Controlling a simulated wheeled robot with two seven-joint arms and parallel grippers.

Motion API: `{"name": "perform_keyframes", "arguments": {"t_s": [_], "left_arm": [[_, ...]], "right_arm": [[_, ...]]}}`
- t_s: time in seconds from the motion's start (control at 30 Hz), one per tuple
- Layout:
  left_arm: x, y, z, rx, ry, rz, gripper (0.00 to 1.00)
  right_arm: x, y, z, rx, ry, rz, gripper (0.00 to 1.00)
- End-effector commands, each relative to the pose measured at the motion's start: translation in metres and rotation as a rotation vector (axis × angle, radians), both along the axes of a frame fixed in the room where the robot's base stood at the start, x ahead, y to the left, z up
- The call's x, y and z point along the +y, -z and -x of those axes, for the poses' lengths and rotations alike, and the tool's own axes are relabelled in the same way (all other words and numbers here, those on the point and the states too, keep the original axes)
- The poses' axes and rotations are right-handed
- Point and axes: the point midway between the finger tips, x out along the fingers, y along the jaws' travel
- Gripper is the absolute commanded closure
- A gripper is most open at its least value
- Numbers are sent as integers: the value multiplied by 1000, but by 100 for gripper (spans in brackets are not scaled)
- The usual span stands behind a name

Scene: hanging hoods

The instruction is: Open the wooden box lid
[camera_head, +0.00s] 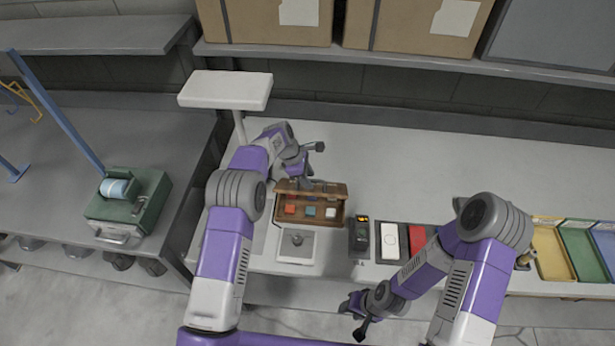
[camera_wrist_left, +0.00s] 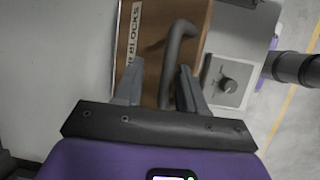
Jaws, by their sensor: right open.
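The wooden box (camera_head: 308,222) stands on the bench in the head view, with several coloured blocks visible in its compartments. Its lid (camera_head: 332,188) is raised at the back edge, so the inside shows. In the left wrist view the lid (camera_wrist_left: 152,65) shows a "BLOCKS" label and a grey curved handle (camera_wrist_left: 177,48). My left gripper (camera_head: 303,181) is at the lid, partly hidden behind it. In the wrist view its fingers (camera_wrist_left: 157,90) are apart, with the handle's near end between them. My right gripper (camera_head: 357,316) is open and empty, low in front of the bench.
A white plate with a grey knob (camera_head: 297,246) is right in front of the box. A dark device with an orange display (camera_head: 359,236) stands to its right, beside white and red items. Coloured trays (camera_head: 552,250) are at far right. The bench behind the box is clear.

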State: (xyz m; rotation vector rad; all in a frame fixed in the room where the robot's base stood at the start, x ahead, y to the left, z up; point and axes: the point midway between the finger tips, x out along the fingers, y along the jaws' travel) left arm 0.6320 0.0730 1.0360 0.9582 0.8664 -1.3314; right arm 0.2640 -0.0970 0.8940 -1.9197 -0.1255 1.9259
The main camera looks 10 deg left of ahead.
Motion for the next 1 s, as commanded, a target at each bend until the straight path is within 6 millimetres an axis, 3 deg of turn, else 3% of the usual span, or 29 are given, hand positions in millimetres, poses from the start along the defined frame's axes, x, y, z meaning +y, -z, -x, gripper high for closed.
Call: {"name": "perform_keyframes", "arguments": {"t_s": [0.27, 0.7, 1.0], "left_arm": [[1, -8, -1, -4, 1, 3, 60], [26, -66, 3, -4, 1, 1, 60], [28, -72, 4, -2, 2, 1, 60]], "right_arm": [[0, 0, 1, 1, 0, 0, 57], [0, 6, 0, 1, 0, 0, 57], [0, 6, 0, 1, 0, 0, 57]]}}
